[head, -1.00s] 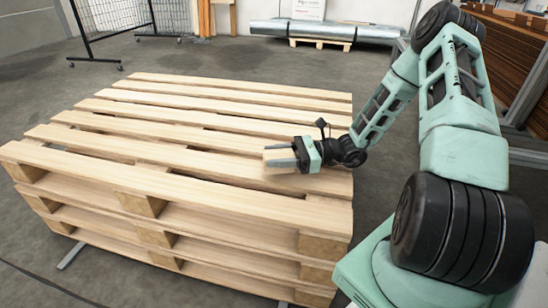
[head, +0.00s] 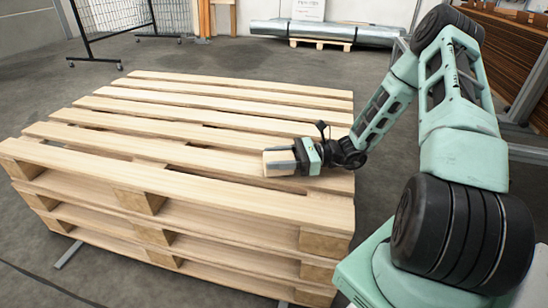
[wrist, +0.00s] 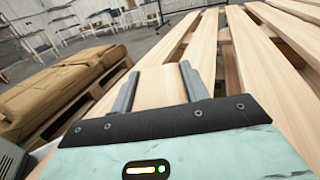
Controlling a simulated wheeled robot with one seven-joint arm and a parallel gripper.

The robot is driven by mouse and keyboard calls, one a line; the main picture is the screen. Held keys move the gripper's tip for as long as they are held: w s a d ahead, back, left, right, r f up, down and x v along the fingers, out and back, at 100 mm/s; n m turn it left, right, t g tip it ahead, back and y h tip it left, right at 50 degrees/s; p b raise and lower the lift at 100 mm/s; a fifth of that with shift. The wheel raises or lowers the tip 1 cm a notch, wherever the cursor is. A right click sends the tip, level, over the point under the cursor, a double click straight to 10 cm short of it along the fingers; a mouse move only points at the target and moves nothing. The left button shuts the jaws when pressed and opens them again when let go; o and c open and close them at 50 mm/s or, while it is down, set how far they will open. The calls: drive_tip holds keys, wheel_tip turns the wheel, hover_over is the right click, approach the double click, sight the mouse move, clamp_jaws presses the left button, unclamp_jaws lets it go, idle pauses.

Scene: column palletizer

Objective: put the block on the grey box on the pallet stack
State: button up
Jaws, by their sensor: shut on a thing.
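The block (head: 279,171) is pale wood, much the same colour as the pallet boards. My gripper (head: 270,156) is shut on it, with one grey finger on each side. The block is at the right part of the pallet stack (head: 150,172), over or on its top boards; I cannot tell whether it touches them. In the wrist view the block (wrist: 160,86) sits between the fingers of my gripper (wrist: 158,72), with the top boards (wrist: 262,70) running away to the right. I cannot make out the grey box in either view.
The rest of the stack's top is bare slats with gaps. A brown, bulky load (wrist: 60,88) shows left of the stack in the wrist view. A wheeled mesh fence (head: 115,18) and a small pallet with long silver wrapped goods (head: 325,32) stand behind. Open floor lies between.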

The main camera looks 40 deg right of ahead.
drive_tip(key=shift+s+f, duration=0.1)
drive_tip(key=shift+f, duration=0.6)
drive_tip(key=shift+s+f, duration=0.15)
drive_tip(key=shift+f, duration=0.05)
drive_tip(key=o, duration=1.2)
drive_tip(key=shift+b, duration=0.3)
drive_tip(key=p+v, duration=0.1)
drive_tip(key=v, duration=0.1)
drive_tip(key=p+v, duration=0.2)
drive_tip(key=w+r+p+v, duration=0.1)
drive_tip(key=v, duration=0.2)
drive_tip(key=shift+w+d, duration=0.1)
drive_tip(key=shift+d, duration=0.2)
drive_tip(key=shift+d+f+p, duration=0.1)
drive_tip(key=shift+d+p, duration=0.45)
drive_tip(key=shift+d, duration=0.25)
drive_tip(key=shift+w+d+f, duration=0.1)
drive_tip(key=shift+d, duration=0.05)
